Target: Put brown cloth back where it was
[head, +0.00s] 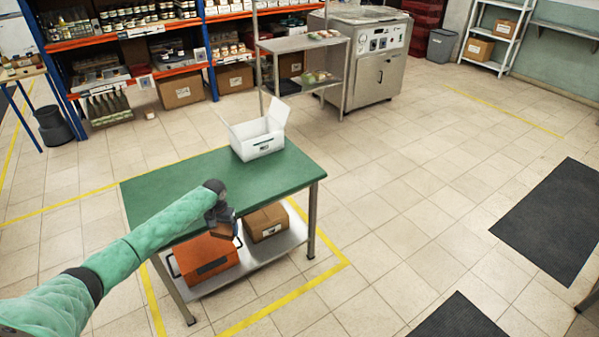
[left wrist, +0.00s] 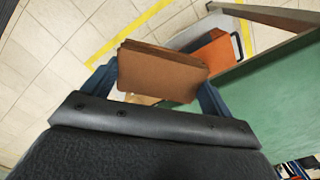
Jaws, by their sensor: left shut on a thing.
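The brown cloth (left wrist: 160,72) looks like a folded, flat stack in the left wrist view, held between the two fingers of my left gripper (left wrist: 158,85). My right gripper is not in view.
A white open box (head: 258,146) stands on the table's far right corner. On the lower metal shelf (head: 262,252) are an orange case (head: 207,260) and a cardboard box (head: 266,222). Most of the green top is bare. Yellow floor lines surround the table.

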